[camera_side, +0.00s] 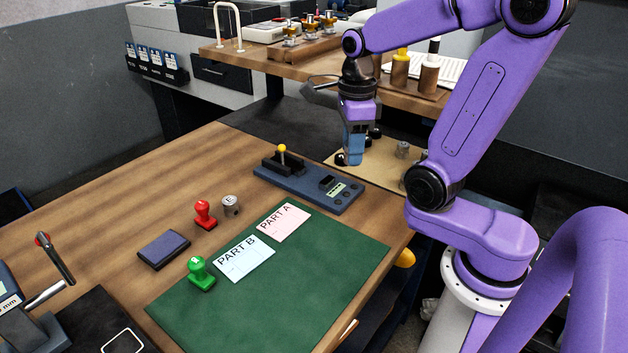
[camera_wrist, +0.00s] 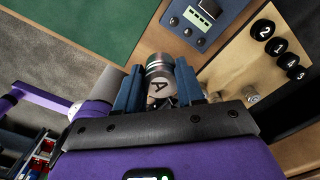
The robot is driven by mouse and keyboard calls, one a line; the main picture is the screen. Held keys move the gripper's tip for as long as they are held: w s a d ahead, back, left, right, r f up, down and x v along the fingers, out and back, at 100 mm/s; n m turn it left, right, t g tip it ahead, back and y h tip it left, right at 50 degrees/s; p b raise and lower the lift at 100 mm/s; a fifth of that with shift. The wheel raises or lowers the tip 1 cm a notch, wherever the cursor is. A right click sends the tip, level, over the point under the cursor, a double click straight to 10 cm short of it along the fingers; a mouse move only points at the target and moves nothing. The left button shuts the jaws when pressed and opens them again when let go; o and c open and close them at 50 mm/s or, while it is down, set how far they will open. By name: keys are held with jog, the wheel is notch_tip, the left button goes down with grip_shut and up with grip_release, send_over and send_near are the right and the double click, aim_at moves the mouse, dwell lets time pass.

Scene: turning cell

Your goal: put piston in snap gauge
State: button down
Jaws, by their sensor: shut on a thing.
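My gripper (camera_side: 353,160) is low over the tan board at the right end of the table in the side view. In the wrist view my gripper (camera_wrist: 158,72) is shut on a silver piston (camera_wrist: 158,62), whose face is marked with an "A". The held piston cannot be made out in the side view. The snap gauge (camera_side: 300,186) is a blue-grey base with a black cradle, a yellow-topped knob and a small display. It is left of and nearer than my gripper, apart from it. Its display end shows at the top of the wrist view (camera_wrist: 190,36).
Another silver piston (camera_side: 231,205) stands by a red stamp (camera_side: 205,215). A green mat (camera_side: 330,262) holds two part cards and a green stamp (camera_side: 200,274). A dark pad (camera_side: 163,250) lies left.

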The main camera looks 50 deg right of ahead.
jog(key=d+m, duration=0.1)
jog(key=d, duration=0.1)
send_over(313, 180)
jog(key=shift+m, duration=0.3)
jog(key=f, duration=0.9)
jog(key=shift+s, duration=0.4)
jog(key=shift+w+f, duration=0.4)
jog(key=shift+f, duration=1.5)
jog(key=shift+f, duration=0.1)
jog(key=c, duration=1)
grip_release()
jog(key=shift+f, duration=0.1)
